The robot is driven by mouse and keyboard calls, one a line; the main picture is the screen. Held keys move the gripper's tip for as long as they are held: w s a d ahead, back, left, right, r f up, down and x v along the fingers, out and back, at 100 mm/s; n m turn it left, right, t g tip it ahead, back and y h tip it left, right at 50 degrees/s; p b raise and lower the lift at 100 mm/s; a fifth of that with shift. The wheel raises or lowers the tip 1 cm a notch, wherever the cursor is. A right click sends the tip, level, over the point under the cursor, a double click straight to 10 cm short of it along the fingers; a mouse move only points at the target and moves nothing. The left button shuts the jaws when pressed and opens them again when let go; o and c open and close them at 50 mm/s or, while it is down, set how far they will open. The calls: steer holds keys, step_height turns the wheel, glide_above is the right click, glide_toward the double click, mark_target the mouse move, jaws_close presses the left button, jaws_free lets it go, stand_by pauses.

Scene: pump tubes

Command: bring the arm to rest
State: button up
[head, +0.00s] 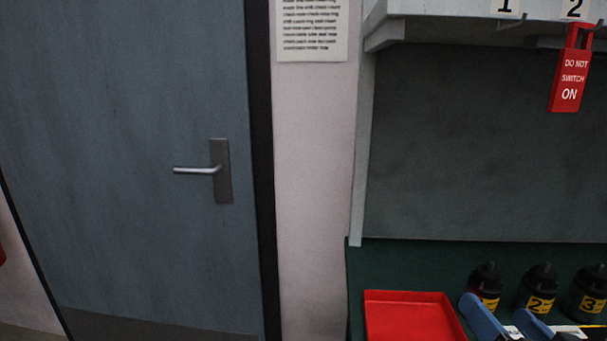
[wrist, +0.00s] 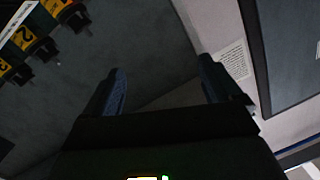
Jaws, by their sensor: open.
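My gripper (head: 496,306) shows at the lower right of the head view, its two blue fingers pointing up and left near the red tray. In the wrist view my gripper (wrist: 160,82) is open, with a wide gap between the fingers and nothing held. In the head view the fingers partly cover the area in front of the black bottles. The rest of my arm is out of the picture.
A red tray (head: 410,316) lies on the green bench (head: 420,262). Black bottles with yellow labels (head: 538,288) stand to its right. A red "DO NOT SWITCH ON" tag (head: 570,80) hangs from the shelf (head: 440,8). A closed door (head: 120,150) is at the left.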

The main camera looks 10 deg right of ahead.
steer(key=s+a+f+n+g, duration=0.1)
steer(key=s+a+f, duration=0.25)
steer(key=s, duration=0.25)
steer(key=s+a+f+n, duration=0.1)
steer(key=s+a+f, duration=0.2)
steer(key=s+f, duration=0.3)
steer(key=s+a+n+g+y, duration=0.1)
steer(key=s+a+n+y, duration=0.1)
steer(key=s, duration=1.4)
steer(key=shift+a+r+n+y, duration=0.15)
steer(key=shift+a+n+y, duration=0.15)
steer(key=shift+a+n, duration=0.55)
steer(key=shift+d, duration=0.15)
